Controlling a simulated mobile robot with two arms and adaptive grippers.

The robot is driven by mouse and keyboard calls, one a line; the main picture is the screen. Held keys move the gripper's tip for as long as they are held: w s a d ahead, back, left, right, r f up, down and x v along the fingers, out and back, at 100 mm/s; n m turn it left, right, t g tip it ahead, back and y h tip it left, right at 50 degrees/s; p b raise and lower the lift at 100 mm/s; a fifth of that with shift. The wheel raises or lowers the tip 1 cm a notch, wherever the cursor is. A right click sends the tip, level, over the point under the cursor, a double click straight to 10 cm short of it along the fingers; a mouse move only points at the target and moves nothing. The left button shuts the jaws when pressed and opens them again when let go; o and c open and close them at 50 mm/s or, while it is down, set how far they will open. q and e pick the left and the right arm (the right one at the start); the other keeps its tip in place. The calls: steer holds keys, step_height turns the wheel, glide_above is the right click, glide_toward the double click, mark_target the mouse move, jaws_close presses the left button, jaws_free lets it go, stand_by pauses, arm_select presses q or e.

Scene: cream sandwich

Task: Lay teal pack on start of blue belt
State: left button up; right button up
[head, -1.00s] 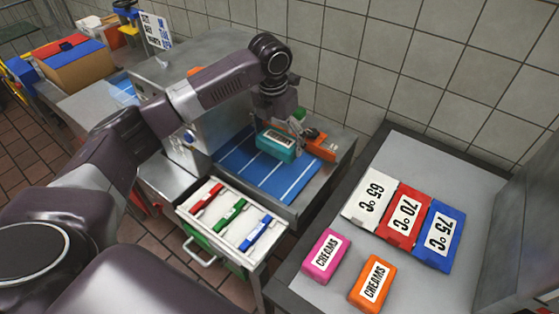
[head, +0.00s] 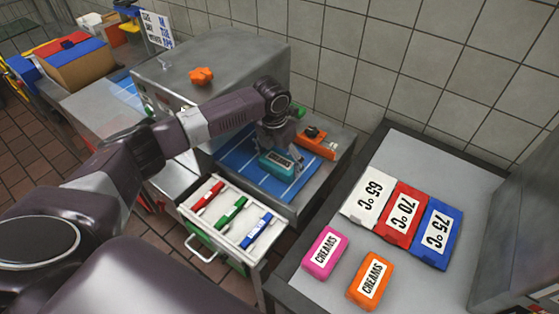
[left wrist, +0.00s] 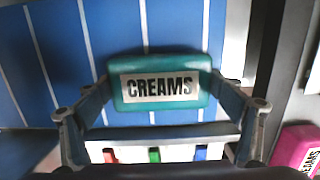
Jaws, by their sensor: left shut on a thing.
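The teal pack (head: 281,164), labelled CREAMS, is at the near right part of the blue belt (head: 237,161) with white cross lines. My left gripper (head: 279,150) points down and is shut on it. In the left wrist view the teal pack (left wrist: 162,70) sits between the two fingers, its label facing the camera, with the blue belt (left wrist: 60,45) behind it. The pack is low over the belt; I cannot tell whether it touches. My right gripper is out of view.
An open drawer (head: 214,232) with red, green and blue handled tools sits below the belt. An orange device (head: 318,143) stands beside the belt. The right table holds pink (head: 324,252) and orange (head: 371,280) packs and white, red and blue temperature packs.

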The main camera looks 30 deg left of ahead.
mark_target(277, 163)
arm_select(q)
steer(key=o, duration=1.2)
steer(key=shift+f, duration=0.15)
steer(key=r, duration=0.4)
steer(key=s+r+b, duration=0.1)
steer(key=r, duration=0.3)
steer(key=r+b, duration=0.1)
steer(key=r, duration=0.3)
steer(key=shift+s+a+r, duration=0.1)
steer(key=shift+s+r, duration=0.1)
